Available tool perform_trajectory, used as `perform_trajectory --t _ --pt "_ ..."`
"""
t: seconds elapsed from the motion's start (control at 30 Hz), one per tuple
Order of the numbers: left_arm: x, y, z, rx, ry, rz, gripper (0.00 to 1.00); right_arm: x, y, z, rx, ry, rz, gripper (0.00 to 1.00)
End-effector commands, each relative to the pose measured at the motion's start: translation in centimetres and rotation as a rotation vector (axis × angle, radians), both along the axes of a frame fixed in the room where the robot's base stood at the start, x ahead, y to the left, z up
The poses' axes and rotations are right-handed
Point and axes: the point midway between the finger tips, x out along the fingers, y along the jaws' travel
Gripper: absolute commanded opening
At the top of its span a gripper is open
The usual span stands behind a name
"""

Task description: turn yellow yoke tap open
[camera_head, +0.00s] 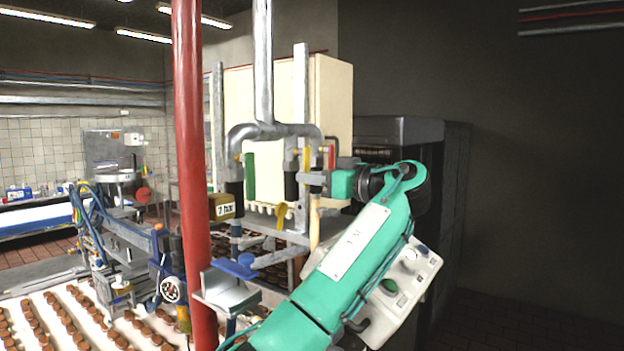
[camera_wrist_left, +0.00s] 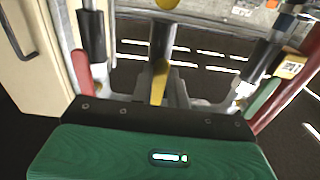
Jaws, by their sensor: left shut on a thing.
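The yellow yoke tap (camera_head: 306,160) shows as a narrow yellow handle on the grey pipework, between a green handle (camera_head: 250,176) and a red handle (camera_head: 331,157). My left gripper (camera_head: 312,179) reaches it from the right on the teal arm. In the left wrist view the yellow handle (camera_wrist_left: 159,83) stands between the fingers of my left gripper (camera_wrist_left: 160,98), which is shut on it. The fingertips and the lower handle are partly hidden. My right gripper is in neither view.
A red post (camera_head: 188,130) stands left of the pipework. A conveyor with rows of brown biscuits (camera_head: 70,318) runs at the lower left. A cream cabinet (camera_head: 335,95) and a dark cabinet (camera_head: 400,130) stand behind. The red handle (camera_wrist_left: 81,71) is close beside the fingers.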

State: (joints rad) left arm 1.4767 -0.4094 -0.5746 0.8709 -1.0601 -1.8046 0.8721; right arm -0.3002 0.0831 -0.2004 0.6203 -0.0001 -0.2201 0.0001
Motion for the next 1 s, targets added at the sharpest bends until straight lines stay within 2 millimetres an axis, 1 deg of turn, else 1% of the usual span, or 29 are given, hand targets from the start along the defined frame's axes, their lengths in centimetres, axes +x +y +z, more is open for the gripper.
perform_trajectory --t 0.2,0.63,0.67,0.7,0.77,1.0 --pt "0.22 -0.07 -0.01 -0.026 -0.034 0.000 0.00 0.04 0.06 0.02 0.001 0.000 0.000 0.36" --pt "0.24 -0.10 0.00 -0.030 -0.041 0.000 0.00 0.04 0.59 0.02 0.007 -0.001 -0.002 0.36" --pt "0.24 -0.10 0.00 -0.030 -0.041 0.000 0.20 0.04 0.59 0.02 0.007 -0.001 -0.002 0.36" --pt "0.24 -0.10 0.00 -0.030 -0.041 0.000 0.28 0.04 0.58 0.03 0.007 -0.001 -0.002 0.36" --pt "0.24 -0.10 0.00 -0.030 -0.041 0.000 0.38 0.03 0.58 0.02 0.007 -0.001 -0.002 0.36" --pt "0.21 -0.13 0.00 -0.029 -0.040 0.000 0.38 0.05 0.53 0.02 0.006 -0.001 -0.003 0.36"
